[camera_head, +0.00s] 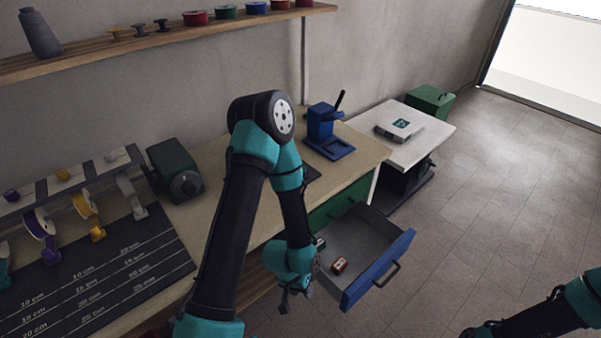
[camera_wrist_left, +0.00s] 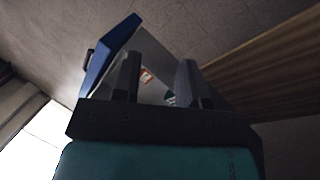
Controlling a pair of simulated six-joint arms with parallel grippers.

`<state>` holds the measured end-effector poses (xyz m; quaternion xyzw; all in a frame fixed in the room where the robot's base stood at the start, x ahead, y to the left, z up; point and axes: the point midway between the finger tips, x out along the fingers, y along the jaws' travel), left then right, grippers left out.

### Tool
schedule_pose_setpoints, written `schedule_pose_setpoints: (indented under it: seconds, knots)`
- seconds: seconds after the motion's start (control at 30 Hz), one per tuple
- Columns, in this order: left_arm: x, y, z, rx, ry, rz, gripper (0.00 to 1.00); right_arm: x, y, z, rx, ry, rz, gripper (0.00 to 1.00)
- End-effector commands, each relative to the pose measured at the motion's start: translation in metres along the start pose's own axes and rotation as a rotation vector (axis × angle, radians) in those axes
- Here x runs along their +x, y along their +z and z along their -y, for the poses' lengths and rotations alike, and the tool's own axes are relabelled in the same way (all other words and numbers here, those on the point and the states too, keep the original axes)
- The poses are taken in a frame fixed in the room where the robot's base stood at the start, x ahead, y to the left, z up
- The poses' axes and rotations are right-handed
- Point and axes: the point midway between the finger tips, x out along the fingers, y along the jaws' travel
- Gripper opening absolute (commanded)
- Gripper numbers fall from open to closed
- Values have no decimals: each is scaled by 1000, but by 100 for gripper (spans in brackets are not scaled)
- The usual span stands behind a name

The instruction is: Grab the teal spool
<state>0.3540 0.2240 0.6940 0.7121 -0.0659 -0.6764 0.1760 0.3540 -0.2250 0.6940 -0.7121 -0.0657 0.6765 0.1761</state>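My left gripper (camera_head: 295,298) hangs beside the near left side of the open drawer (camera_head: 352,292), pointing down. In the left wrist view the two dark fingers (camera_wrist_left: 160,78) stand apart with nothing held between them. A small teal-grey thing (camera_head: 319,243), perhaps the teal spool, shows at the drawer's left inside, partly hidden by my arm. A pale teal piece (camera_wrist_left: 170,98) also shows between the fingers in the left wrist view. My right gripper (camera_head: 482,331) is at the bottom right edge, too dark and cut off to judge.
A red spool-like item (camera_head: 339,265) lies in the drawer, whose blue front (camera_head: 378,270) has a dark handle. The workbench (camera_head: 232,215) bears a blue press (camera_head: 325,130) and ribbon holders. Several spools stand on the shelf (camera_head: 90,55). Floor right of the drawer is clear.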

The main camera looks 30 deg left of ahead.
Motion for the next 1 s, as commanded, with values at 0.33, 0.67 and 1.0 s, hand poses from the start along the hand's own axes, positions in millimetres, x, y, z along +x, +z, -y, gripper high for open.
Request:
schedule_pose_setpoints:
  seconds: [0.33,0.67,1.0]
  knots:
    - [0,0,0,0,0,0,47,0,0,0,0,0,0,43]
    - [0,0,0,0,0,0,74,0,0,0,0,0,0,43]
    - [-1,-24,-10,6,9,-14,74,0,0,0,0,0,0,43]
